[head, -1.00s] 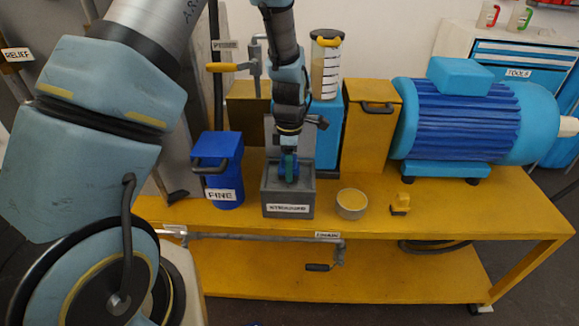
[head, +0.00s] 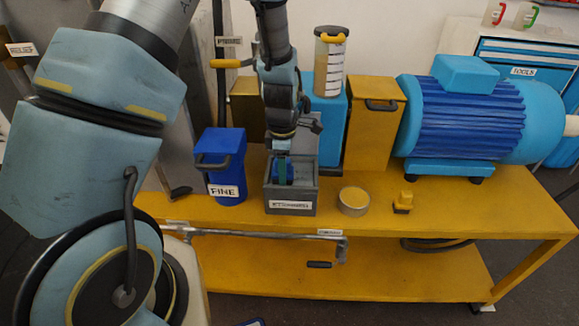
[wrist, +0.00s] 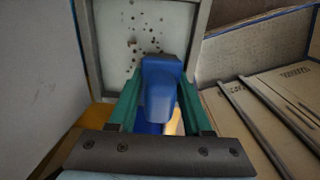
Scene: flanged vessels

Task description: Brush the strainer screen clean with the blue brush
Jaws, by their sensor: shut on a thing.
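My gripper (wrist: 158,92) has green fingers shut on the blue brush (wrist: 160,80), seen in the wrist view. The strainer screen (wrist: 120,32) is a pale panel in a grey frame, just beyond the brush, with many dark specks on it. The brush's far end overlaps the screen's lower part in that view; its bristles are hidden, so I cannot tell whether they touch. In the head view my gripper (head: 283,168) points down into an open grey box (head: 291,209) with a label on its front. The brush is mostly hidden there.
A blue bin (head: 221,175) labelled FINE stands close left of the grey box. A round dish (head: 353,203) with yellow contents and a small yellow object (head: 404,202) stand to the right. A yellow box (head: 373,130) and a blue motor (head: 465,118) stand behind.

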